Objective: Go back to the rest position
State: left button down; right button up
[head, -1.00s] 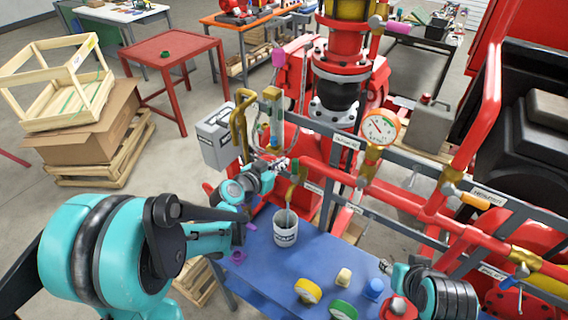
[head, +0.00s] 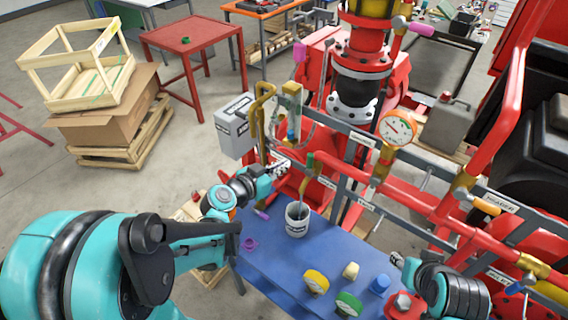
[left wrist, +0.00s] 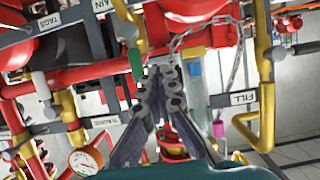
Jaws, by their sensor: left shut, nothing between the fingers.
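My left gripper (head: 283,167) is shut and empty. It is in the air in front of the pump skid's pipework, above and left of the white cup (head: 297,222) on the blue table. In the left wrist view its fingers (left wrist: 163,85) lie together at the tips, with pipes, yellow handles and a FILL label behind them. My right gripper (head: 398,262) shows small at the lower right, over the right part of the blue table, partly hidden by its own arm. Its fingers are too small to read.
The blue table (head: 262,262) holds a purple ring (head: 249,244), yellow (head: 316,281) and green (head: 348,304) round pieces and a blue knob (head: 380,285). A pressure gauge (head: 397,128) and a grey box (head: 235,125) sit by the pipes.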

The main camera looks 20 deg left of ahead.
pick_arm(q)
jog(key=shift+f, duration=0.1)
jog(key=s+f+n+g+y+b, duration=0.4)
jog(key=s+f+g+b, duration=0.2)
jog(key=s+f+b, duration=1.2)
jog(key=shift+s+d+f+y, duration=0.25)
jog(key=shift+s+f+y, duration=0.15)
